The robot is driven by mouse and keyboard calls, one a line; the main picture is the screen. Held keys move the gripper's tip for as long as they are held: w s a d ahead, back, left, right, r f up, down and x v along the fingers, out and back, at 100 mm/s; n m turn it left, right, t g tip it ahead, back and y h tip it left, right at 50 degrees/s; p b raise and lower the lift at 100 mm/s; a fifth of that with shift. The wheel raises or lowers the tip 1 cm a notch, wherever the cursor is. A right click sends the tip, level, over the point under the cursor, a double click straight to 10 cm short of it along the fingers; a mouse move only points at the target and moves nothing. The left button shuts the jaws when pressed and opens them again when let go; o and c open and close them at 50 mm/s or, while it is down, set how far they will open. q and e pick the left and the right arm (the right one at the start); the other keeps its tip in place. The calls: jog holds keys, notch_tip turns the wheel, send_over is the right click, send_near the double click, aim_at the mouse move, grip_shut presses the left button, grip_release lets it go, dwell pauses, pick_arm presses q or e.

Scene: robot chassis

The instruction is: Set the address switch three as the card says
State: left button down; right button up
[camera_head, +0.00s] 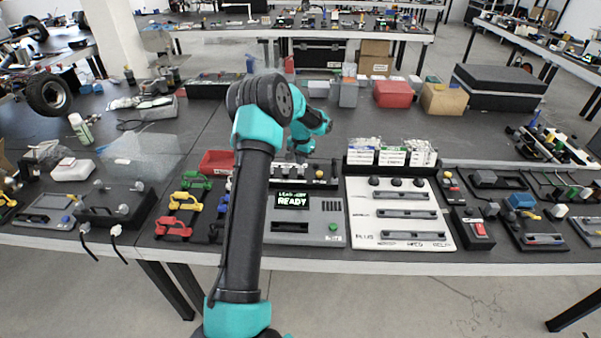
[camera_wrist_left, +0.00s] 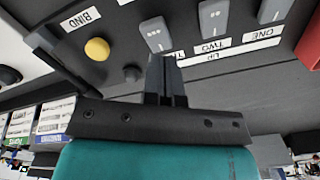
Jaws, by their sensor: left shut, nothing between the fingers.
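In the left wrist view, the address switch panel (camera_wrist_left: 125,22) appears upside down. It carries grey paddles: one by the label ONE (camera_wrist_left: 272,10), one by the label TWO (camera_wrist_left: 213,20), and a third paddle (camera_wrist_left: 155,34) beside that, its label hidden behind my fingers. An UP label lies beside the row. In the head view the panel (camera_head: 318,181) sits behind the grey READY box, partly covered by my arm. My left gripper (camera_wrist_left: 165,62) is shut and empty, its tips close to the third paddle; contact cannot be told. No readable setting card can be picked out.
A yellow BIND button (camera_wrist_left: 97,49) and a black knob stand near the paddles. The grey box with the READY screen (camera_head: 305,214) is in front. A rack of white cards (camera_head: 391,156) and a white slotted board (camera_head: 400,214) are to the right. Red bin (camera_head: 216,162) at left.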

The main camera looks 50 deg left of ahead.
aim_at(301, 169)
pick_arm(q)
jog(key=shift+r, duration=2.05)
